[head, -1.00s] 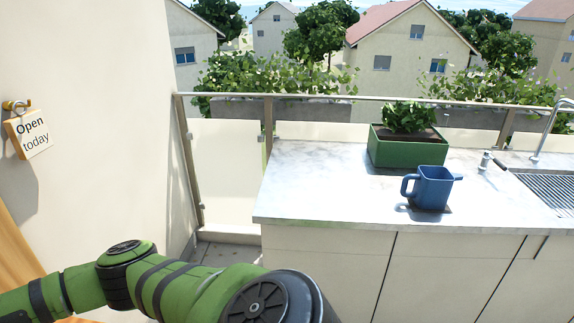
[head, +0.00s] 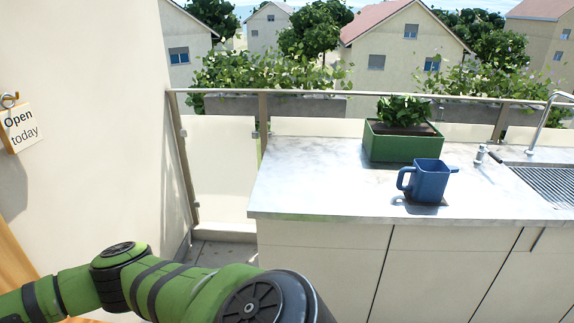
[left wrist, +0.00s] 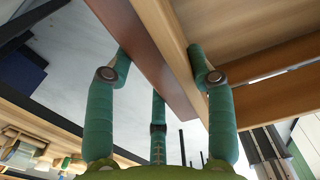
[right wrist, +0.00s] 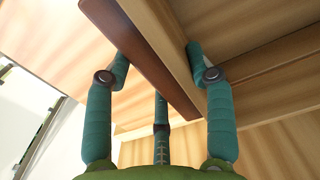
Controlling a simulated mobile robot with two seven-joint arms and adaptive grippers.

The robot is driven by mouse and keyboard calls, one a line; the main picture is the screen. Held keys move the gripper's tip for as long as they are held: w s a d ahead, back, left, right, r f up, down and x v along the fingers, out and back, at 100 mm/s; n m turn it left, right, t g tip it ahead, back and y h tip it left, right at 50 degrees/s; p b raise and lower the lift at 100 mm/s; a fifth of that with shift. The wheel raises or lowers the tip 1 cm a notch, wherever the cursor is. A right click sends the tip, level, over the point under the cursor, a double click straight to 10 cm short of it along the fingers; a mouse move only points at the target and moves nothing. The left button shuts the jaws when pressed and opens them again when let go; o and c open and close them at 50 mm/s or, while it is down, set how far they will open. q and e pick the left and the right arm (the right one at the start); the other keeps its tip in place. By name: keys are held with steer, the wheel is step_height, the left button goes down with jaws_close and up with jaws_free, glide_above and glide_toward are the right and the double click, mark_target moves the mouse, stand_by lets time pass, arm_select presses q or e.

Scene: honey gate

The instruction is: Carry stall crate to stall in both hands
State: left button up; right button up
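The stall crate, made of pale wooden slats with a dark red-brown bar, shows close up in the left wrist view (left wrist: 262,58) and the right wrist view (right wrist: 262,92). My left gripper (left wrist: 160,52) has its teal fingers on both sides of the bar and the pale slat beside it, closed on them. My right gripper (right wrist: 158,52) is closed the same way on a like part of the crate. The head view shows a green arm of mine at the lower left, but neither gripper. The stall cannot be made out in the head view.
A pale counter (head: 310,185) stands ahead with a blue jug (head: 430,180), a green planter (head: 400,146) and a sink grate (head: 548,182). A railing (head: 350,95) runs behind it. An "Open today" sign (head: 20,128) hangs on the left wall (head: 95,120).

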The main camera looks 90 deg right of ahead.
arm_select(q)
steer(key=o, duration=0.4)
steer(key=shift+a, duration=0.1)
arm_select(e)
steer(key=o, duration=0.4)
steer(key=shift+d, duration=0.1)
arm_select(q)
steer(key=shift+s+r, duration=0.1)
arm_select(e)
steer(key=shift+s+r, duration=0.1)
arm_select(q)
steer(key=o, duration=0.4)
arm_select(e)
steer(key=o, duration=0.4)
